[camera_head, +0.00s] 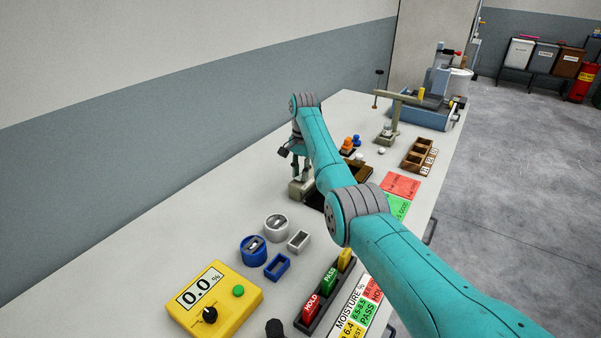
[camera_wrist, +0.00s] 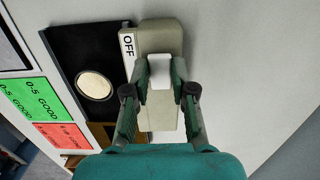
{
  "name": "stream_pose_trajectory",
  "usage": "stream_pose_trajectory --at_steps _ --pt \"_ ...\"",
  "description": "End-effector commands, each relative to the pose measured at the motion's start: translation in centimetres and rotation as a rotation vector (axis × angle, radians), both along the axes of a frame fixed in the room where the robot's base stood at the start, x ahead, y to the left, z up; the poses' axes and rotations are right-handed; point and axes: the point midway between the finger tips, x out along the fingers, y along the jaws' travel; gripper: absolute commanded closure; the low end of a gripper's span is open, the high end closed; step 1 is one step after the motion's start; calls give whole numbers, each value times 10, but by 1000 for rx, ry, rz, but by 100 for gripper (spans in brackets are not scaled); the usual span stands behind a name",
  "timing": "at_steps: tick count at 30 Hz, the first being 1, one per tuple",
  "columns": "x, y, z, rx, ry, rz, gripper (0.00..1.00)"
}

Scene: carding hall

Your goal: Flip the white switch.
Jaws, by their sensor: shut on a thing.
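The white switch (camera_wrist: 159,72) is a small white lever on a beige box (camera_wrist: 157,32) with an "OFF" label (camera_wrist: 128,46) beside it in the wrist view. My gripper (camera_wrist: 160,84) has its two fingers on either side of the lever and is shut on it. In the head view, my gripper (camera_head: 303,171) reaches down to the beige switch box (camera_head: 297,191) on the bench; the lever there is hidden by the fingers. A part of the box is covered by my gripper in the wrist view.
A black tray (camera_wrist: 65,43) with a round pale disc (camera_wrist: 94,85) lies beside the box. Blue and white round containers (camera_head: 253,249) and a yellow moisture meter (camera_head: 216,300) stand nearer on the bench (camera_head: 170,246). Orange and blue knobbed pieces (camera_head: 347,144) stand behind my arm.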

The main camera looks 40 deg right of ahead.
Motion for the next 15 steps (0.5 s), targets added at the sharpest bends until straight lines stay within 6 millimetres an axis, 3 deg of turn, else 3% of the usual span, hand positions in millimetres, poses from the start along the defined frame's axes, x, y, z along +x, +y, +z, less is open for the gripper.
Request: stream_pose_trajectory --at_steps 1,2,4,15 --pt "0 1 -1 1 0 1 100" --pt "0 1 -1 1 0 1 70" --pt "0 0 -1 1 0 0 53" --pt "0 0 2 -1 0 0 50"
